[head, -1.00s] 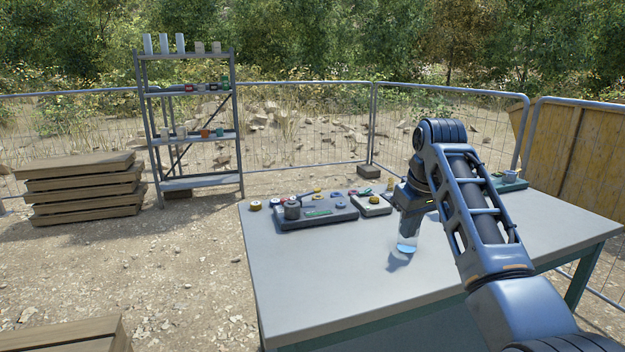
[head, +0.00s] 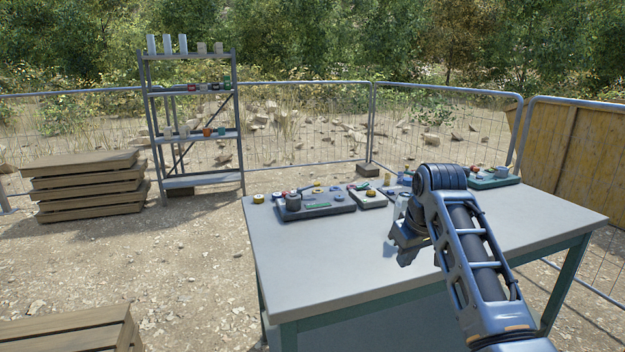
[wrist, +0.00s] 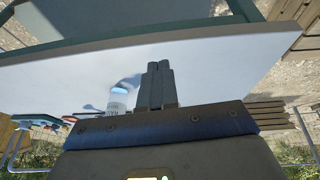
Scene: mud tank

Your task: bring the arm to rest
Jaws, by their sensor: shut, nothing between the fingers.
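My gripper (wrist: 154,84) is shut and empty in the wrist view, its two fingers side by side above the grey table top (wrist: 215,65). In the head view my gripper (head: 408,252) hangs low over the right middle of the table (head: 310,260), partly hidden by my own arm. In the head view the cup is mostly hidden behind my wrist.
A dark tray (head: 318,208) with small parts lies at the table's back left, a smaller tray (head: 367,197) beside it. A green tray (head: 490,180) is at the back right. The table's front left is clear. A shelf rack (head: 190,120) and stacked boards (head: 85,188) stand beyond.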

